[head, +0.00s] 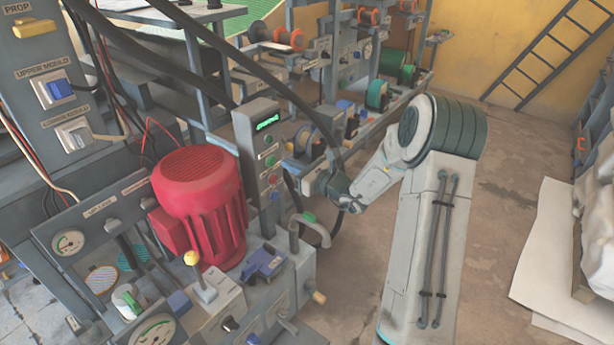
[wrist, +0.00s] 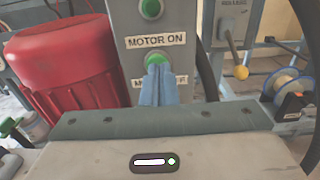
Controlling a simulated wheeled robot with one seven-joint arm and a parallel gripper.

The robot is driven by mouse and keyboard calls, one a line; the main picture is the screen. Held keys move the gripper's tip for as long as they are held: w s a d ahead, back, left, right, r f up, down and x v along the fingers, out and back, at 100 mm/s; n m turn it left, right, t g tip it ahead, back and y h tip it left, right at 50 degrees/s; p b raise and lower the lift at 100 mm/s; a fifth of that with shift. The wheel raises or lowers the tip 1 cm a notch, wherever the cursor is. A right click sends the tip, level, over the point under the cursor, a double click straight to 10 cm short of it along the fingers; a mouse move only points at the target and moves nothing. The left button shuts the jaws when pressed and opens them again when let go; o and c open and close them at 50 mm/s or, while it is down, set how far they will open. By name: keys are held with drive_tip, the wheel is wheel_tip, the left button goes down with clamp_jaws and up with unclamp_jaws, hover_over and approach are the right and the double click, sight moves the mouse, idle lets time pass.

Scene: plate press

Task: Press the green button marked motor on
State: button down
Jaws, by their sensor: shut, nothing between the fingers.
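In the wrist view, a grey panel (wrist: 190,60) carries the "MOTOR ON" label (wrist: 155,41). One green button (wrist: 151,9) is above the label, and another green button (wrist: 155,59) is just below it. My gripper (wrist: 158,68) is shut and empty. Its blue fingertips overlap the lower edge of the button below the label; I cannot tell whether they touch it. The fingers partly cover a lower label. In the head view, the panel (head: 243,140) stands upright behind the red motor, with a lit green display at its top and my gripper at its right side.
The red motor (head: 200,190) stands left of the panel and also shows in the wrist view (wrist: 65,65). Dark cables hang around the panel. A bent grey handle (head: 318,228) with a green part is below my gripper.

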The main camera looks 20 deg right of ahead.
sight(270, 154)
drive_tip(key=shift+x, duration=1.6)
drive_tip(key=shift+w+a, duration=0.25)
drive_tip(key=shift+w+a+r, duration=0.15)
drive_tip(key=shift+w, duration=0.15)
drive_tip(key=shift+r, duration=0.1)
drive_tip(key=shift+a, duration=0.1)
drive_tip(key=shift+s+d, duration=0.15)
drive_tip(key=shift+d, duration=0.05)
drive_tip(key=p+v, duration=0.2)
drive_tip(key=v, duration=1.2)
drive_tip(key=shift+d+f, duration=0.25)
drive_tip(key=shift+d, duration=0.05)
